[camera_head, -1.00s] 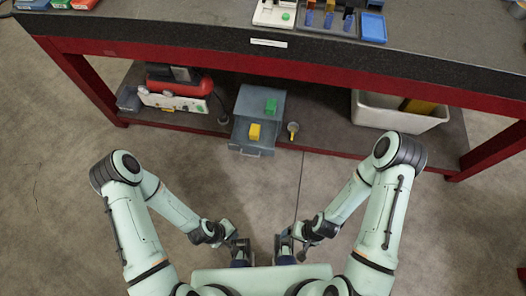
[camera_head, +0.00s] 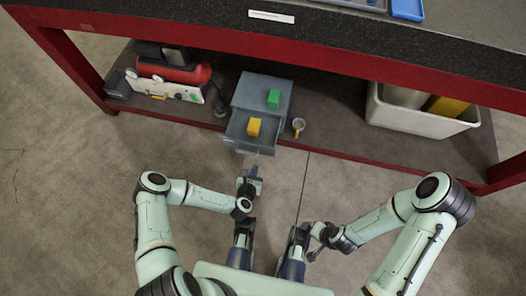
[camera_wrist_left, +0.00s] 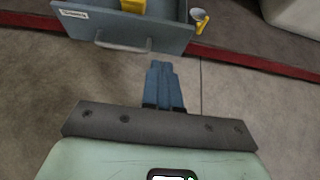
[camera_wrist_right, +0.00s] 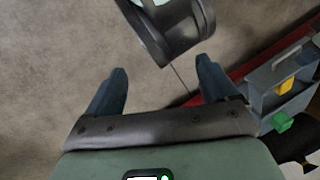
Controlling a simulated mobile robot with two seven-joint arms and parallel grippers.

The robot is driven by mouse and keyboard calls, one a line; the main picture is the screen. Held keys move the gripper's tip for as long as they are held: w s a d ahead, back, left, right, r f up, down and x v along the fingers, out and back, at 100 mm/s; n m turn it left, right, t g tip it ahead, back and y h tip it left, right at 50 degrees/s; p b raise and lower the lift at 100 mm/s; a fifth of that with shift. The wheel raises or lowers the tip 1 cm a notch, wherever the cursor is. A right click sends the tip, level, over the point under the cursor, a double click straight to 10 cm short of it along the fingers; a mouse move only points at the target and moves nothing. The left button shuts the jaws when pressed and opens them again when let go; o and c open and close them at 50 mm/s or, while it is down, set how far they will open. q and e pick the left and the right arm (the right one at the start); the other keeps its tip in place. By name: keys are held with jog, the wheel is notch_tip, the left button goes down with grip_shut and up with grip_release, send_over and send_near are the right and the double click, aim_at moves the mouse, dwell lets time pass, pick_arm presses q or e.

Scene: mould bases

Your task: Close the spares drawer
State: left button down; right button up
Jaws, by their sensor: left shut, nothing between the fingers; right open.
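The grey spares drawer (camera_head: 242,143) stands pulled out of its small grey cabinet (camera_head: 262,87) on the lower shelf. A yellow block (camera_head: 254,127) lies in the drawer, and a green block (camera_head: 273,98) sits on the cabinet top. In the left wrist view the drawer front (camera_wrist_left: 150,35) shows a label and a bar handle (camera_wrist_left: 123,45). My left gripper (camera_head: 252,172) is shut and empty, just in front of the drawer and pointing at its front, with a gap between. My right gripper (camera_wrist_right: 160,80) is open and empty, back near my body; it sees the cabinet at its right.
A small cup-like object (camera_head: 298,124) stands right of the drawer. A red and white machine (camera_head: 172,75) is to the left and a pale bin (camera_head: 420,120) to the right. The red-framed workbench (camera_head: 300,55) overhangs the shelf. The floor in front is clear.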

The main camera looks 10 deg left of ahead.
pick_arm(q)
jog(key=b, duration=0.2)
send_near(263, 147)
notch_tip(263, 147, down, 4)
jog(key=w, duration=0.2)
jog(key=shift+w+r+b, duration=0.15)
jog(key=shift+w+b, duration=0.35)
jog(key=shift+w, duration=1.25)
pick_arm(e)
jog(key=w+d+f+t, duration=0.1)
jog(key=w+d+f, duration=0.1)
jog(key=w+f, duration=0.2)
jog(key=shift+w+d+h, duration=0.2)
jog(key=shift+d+h, duration=0.15)
jog(key=shift+h, duration=0.05)
jog(key=shift+f, duration=0.1)
